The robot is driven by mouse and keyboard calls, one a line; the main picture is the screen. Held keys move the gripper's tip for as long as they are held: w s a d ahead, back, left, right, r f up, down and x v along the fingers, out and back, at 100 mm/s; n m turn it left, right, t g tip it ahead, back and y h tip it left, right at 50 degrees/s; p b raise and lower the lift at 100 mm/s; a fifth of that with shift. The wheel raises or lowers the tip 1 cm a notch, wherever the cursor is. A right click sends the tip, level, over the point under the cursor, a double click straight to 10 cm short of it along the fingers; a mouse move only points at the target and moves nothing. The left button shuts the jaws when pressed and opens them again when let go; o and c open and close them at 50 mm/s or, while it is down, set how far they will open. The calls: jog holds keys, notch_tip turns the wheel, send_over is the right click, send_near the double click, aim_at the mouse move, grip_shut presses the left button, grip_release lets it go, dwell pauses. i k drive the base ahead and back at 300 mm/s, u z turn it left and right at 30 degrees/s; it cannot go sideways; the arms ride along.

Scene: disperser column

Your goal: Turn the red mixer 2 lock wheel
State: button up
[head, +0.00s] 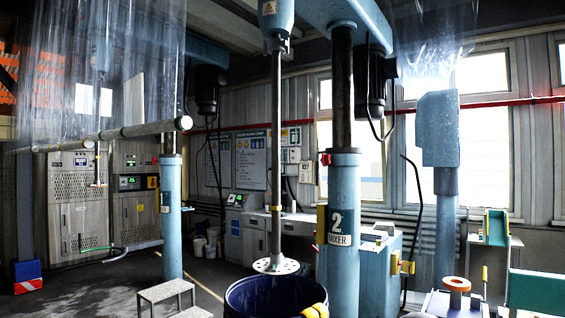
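The mixer 2 column (343,200) stands right of centre in the head view, light blue with a white "2 MIXER" label. A small red part (326,159) sits at the left side of its upper collar. It may be the lock wheel seen edge-on, but it is too small to tell its shape. A yellow part (322,222) is on the same column lower down, beside the label. My gripper is not in view, so nothing shows it near the column.
A dark blue drum (270,298) stands under the mixing shaft (276,150) and its disc. A step stool (168,294) is at its left. A blue cabinet (378,270) stands behind the column. An orange-topped spool (456,284) is at lower right. Open floor lies left.

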aim_at(326, 160)
jog(key=u, duration=2.1)
jog(key=i, duration=4.55)
jog(key=z, duration=2.6)
jog(key=i, duration=2.05)
